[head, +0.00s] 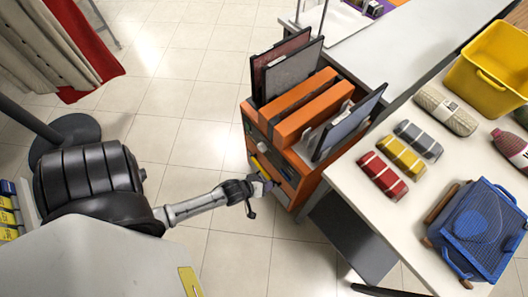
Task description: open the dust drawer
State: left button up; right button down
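An orange cabinet (311,186) stands at the end of the counter, with a stack of drawer fronts (284,172) on its left-facing side. No readable label shows which one is the dust drawer, and no drawer is clearly pulled out. My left gripper (264,183) is at the lower drawer fronts, beside a small yellow piece (262,168). I cannot tell whether it touches a handle or whether its fingers are open or shut; they are small and partly hidden. My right gripper is not in view.
Dark panels and an orange box (305,105) sit on the cabinet. A round black stand base (75,130) is at left. Tiled floor (190,110) left of the cabinet is clear.

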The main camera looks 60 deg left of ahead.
pick_arm(q)
jog(key=s+a+f+n+t+y+b, duration=0.1)
jog(key=s+a+f+n+t+b, duration=0.2)
jog(key=f+b, duration=0.85)
jog(key=s+a+f+n+t+b, duration=0.1)
jog(key=a+f+n+b, duration=0.3)
jog(key=f+b, duration=0.7)
jog(key=s+a+f+n+t+y+b, duration=0.15)
jog(key=a+f+n+b, duration=0.35)
jog(key=f, duration=1.1)
jog(key=shift+m, duration=0.7)
jog(key=shift+d+f+b+x, duration=0.1)
jog(key=shift+d+b+x, duration=0.15)
jog(key=shift+b+x, duration=1.55)
jog(key=shift+d+f+b+x, duration=0.2)
jog(key=shift+b+x, duration=0.7)
jog(key=shift+x, duration=1.75)
jog(key=shift+d+b+x, duration=0.3)
jog(key=shift+b+x, duration=1.05)
jog(key=shift+x, duration=0.85)
jog(key=shift+c, duration=0.5)
grip_shut()
